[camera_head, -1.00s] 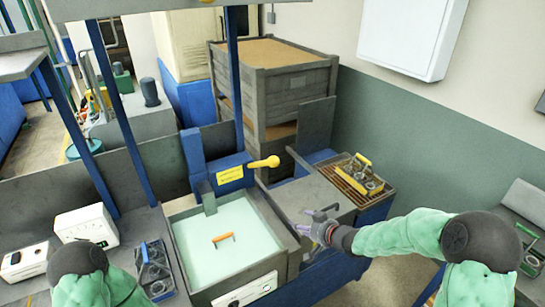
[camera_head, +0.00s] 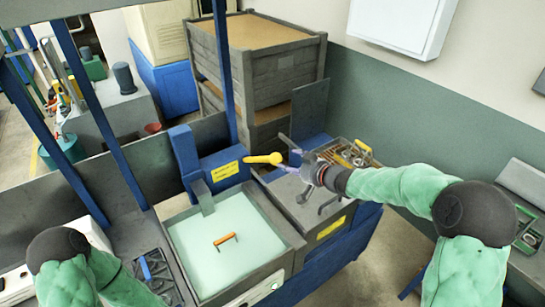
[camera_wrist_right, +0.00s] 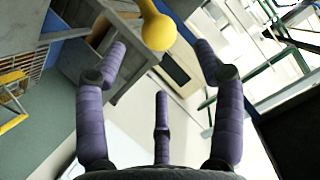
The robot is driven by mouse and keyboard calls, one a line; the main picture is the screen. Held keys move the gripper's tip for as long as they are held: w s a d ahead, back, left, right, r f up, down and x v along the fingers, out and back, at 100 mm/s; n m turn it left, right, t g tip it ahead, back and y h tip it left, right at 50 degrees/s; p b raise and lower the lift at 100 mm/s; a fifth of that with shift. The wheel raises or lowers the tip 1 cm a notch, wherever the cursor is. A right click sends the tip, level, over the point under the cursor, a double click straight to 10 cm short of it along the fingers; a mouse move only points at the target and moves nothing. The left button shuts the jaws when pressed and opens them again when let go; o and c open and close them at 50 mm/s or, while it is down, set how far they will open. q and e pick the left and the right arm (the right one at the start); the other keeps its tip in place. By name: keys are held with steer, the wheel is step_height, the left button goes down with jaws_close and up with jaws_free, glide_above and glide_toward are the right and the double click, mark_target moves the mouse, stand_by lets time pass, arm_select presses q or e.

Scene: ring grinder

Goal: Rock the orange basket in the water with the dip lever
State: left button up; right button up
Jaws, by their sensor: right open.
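The yellow dip lever (camera_head: 262,158) sticks out to the right from a blue housing with a yellow label behind the tank. The orange basket handle (camera_head: 225,239) shows in the pale water of the tank (camera_head: 292,238); the rest of the basket is hidden under the water. My right gripper (camera_head: 286,159) is open and empty at the lever's knob end. In the right wrist view the yellow knob (camera_wrist_right: 157,30) lies ahead, between the spread purple fingers, and none is closed on it.
A dark rack with a blue handle (camera_head: 150,272) stands left of the tank. A grey lid with a handle (camera_head: 312,200) is right of the tank. Blue posts (camera_head: 100,130) rise at the left.

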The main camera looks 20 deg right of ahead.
mark_target(280, 160)
steer(key=b+x, duration=0.1)
steer(key=x, duration=0.8)
steer(key=shift+w+a+f, duration=0.1)
steer(key=shift+f, duration=0.05)
